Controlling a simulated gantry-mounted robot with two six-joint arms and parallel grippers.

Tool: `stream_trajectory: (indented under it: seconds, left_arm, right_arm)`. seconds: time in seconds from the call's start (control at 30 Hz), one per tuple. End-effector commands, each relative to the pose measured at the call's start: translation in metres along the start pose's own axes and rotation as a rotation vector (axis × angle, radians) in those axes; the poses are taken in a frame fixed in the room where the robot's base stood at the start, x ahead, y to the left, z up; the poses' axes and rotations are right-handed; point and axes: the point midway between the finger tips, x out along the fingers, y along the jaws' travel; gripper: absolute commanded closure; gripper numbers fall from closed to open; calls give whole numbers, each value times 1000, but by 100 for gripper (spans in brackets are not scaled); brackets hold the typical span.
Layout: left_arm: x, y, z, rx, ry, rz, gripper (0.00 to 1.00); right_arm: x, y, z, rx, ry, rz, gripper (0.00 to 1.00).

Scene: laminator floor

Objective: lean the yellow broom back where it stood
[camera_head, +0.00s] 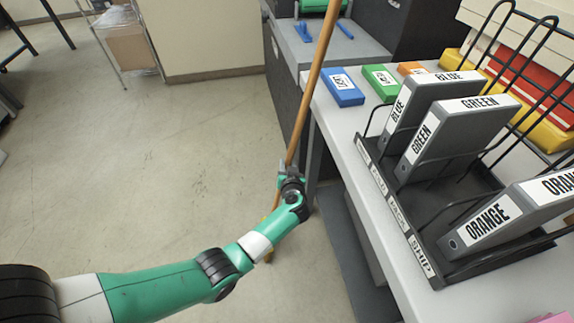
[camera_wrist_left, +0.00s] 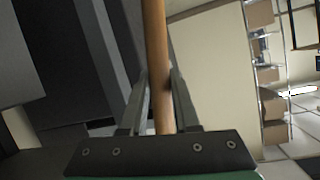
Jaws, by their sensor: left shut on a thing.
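The broom's wooden handle (camera_head: 314,75) stands nearly upright in the head view, its top leaning to the right and running out of the picture. A small yellow part of the broom (camera_head: 268,256) shows low down behind my left arm; most of the head is hidden. In the left wrist view the handle (camera_wrist_left: 154,45) runs between the two fingers of the left gripper (camera_wrist_left: 158,85). My right gripper is not in view.
The white table (camera_head: 345,120) on the right holds a black rack (camera_head: 435,270) with labelled binders and several coloured boxes. A dark grey cabinet (camera_head: 285,85) stands behind the handle. A wire shelf (camera_head: 125,45) stands at the back left. The floor (camera_head: 140,180) on the left is clear.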

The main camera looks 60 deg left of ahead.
Motion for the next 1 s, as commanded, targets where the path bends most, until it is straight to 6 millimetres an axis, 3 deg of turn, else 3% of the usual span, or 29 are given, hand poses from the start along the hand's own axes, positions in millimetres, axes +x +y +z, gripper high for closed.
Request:
stream_trajectory:
  seconds: [1.0]
  left_arm:
    - [2,24,-8,-1,2,1,100]
  right_arm:
    - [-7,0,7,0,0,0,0]
